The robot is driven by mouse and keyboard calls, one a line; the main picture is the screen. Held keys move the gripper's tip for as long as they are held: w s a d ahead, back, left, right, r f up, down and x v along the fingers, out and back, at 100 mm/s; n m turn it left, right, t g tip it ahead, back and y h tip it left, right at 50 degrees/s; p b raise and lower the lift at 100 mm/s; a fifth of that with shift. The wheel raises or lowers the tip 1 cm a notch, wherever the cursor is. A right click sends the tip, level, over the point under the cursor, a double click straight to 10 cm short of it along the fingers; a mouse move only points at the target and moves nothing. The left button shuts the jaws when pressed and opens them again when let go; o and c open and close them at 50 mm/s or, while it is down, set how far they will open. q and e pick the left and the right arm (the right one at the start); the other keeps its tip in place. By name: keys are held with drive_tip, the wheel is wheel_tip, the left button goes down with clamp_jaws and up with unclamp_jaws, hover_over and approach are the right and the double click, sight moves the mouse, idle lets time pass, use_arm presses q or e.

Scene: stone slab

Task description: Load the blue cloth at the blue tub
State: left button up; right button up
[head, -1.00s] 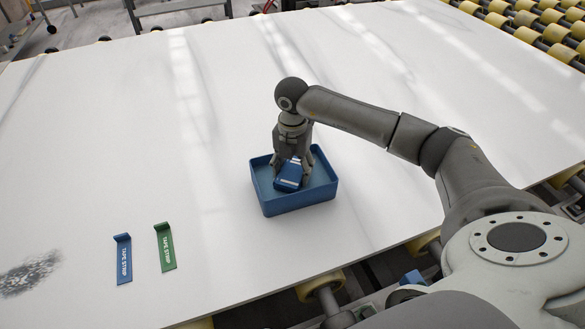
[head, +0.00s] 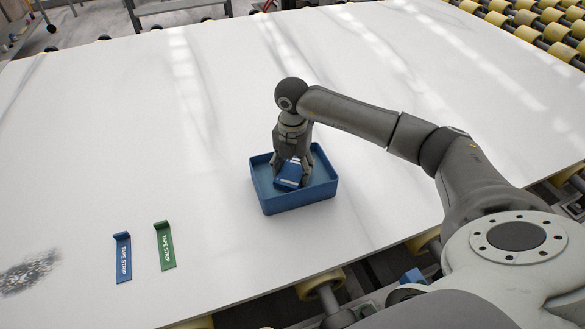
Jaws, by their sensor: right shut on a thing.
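The blue tub (head: 300,201) stands on the white slab near the middle of the head view. My right gripper (head: 291,178) points down inside the tub's outline. It is shut on a folded blue cloth (head: 289,174) with light markings. The cloth is tilted between the fingers, within the tub's walls. Whether it touches the tub floor cannot be told. My left gripper is not in view.
Yellow rollers (head: 530,30) line the back right. Most of the slab is clear.

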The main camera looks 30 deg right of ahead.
sight(292, 169)
drive_tip(key=shift+s+f, duration=0.1)
idle(0.3)
drive_tip(key=shift+r+p, duration=2.6)
drive_tip(key=shift+r, duration=1)
drive_tip(key=shift+f, duration=0.1)
